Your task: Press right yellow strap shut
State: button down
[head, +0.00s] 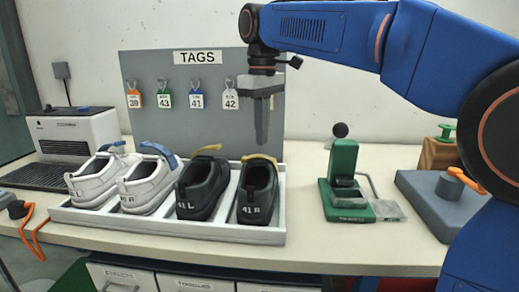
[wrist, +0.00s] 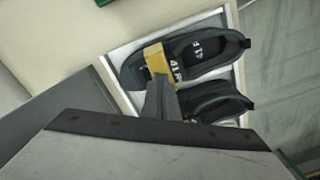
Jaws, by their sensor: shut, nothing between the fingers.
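The right yellow strap (head: 259,157) lies across the top of the black right shoe (head: 256,193), marked 41 R, at the right end of the tray. The strap also shows in the wrist view (wrist: 155,57), running across the shoe beside the finger. My gripper (head: 262,143) is shut and empty, pointing down just above the strap's far side. In the wrist view its fingertips (wrist: 160,84) overlap the strap's edge. I cannot tell whether they touch it. The left yellow strap (head: 208,148) stands raised on the black left shoe (head: 200,189).
The tag board (head: 150,65) stands close behind my gripper. A green press (head: 343,185) stands to the right, with bare table between it and the tray.

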notch_tip(320, 180, up, 7)
jog(key=shift+f, duration=0.2)
dwell(0.5)
